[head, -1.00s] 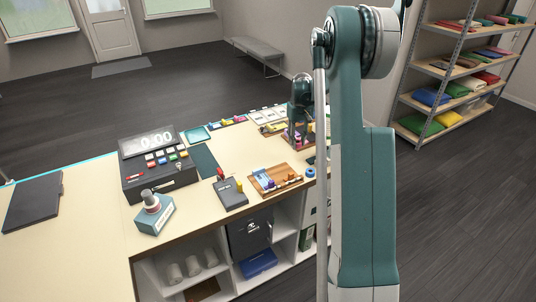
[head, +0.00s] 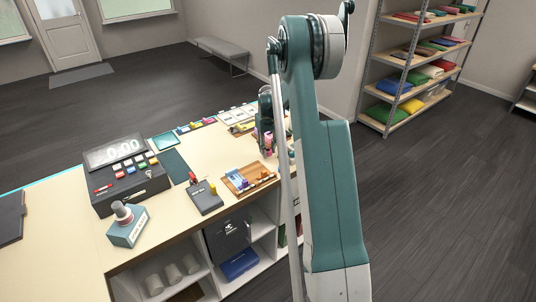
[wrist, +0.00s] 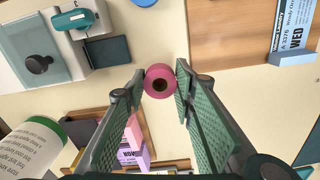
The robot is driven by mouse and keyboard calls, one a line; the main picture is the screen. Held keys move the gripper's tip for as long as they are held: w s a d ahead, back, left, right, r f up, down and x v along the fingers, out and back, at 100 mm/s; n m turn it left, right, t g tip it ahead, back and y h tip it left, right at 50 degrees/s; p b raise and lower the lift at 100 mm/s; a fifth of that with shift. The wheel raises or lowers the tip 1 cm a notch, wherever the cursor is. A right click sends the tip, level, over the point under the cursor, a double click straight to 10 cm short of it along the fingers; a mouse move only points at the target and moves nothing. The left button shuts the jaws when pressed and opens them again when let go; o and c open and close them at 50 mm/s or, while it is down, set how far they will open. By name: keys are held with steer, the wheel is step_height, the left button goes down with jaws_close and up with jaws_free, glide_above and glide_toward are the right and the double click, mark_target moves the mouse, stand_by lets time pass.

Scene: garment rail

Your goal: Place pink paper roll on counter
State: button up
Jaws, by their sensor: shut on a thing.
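The pink paper roll (wrist: 160,81) is a small ring-shaped roll with a dark core, seen end-on in the wrist view. My gripper (wrist: 159,78) is shut on it, with the roll between its two green ribbed fingertips. Pale counter top (wrist: 215,110) lies below the roll. I cannot tell whether the roll touches it. In the head view my gripper (head: 266,125) is over the far right part of the counter (head: 140,249), partly behind my own arm. The roll is not clear there.
Pink and purple boxes (wrist: 133,135) and a green-lidded container (wrist: 40,140) are lower left. Bare counter lies right of the roll. A cash register (head: 130,185) stands farther left.

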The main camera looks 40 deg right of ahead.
mark_target(268, 150)
steer(key=shift+f, duration=1.35)
steer(key=shift+f, duration=0.2)
steer(key=o, duration=0.5)
steer(key=shift+r, duration=0.25)
step_height(268, 150, up, 12)
steer(key=shift+f, duration=0.1)
steer(key=shift+a, duration=0.1)
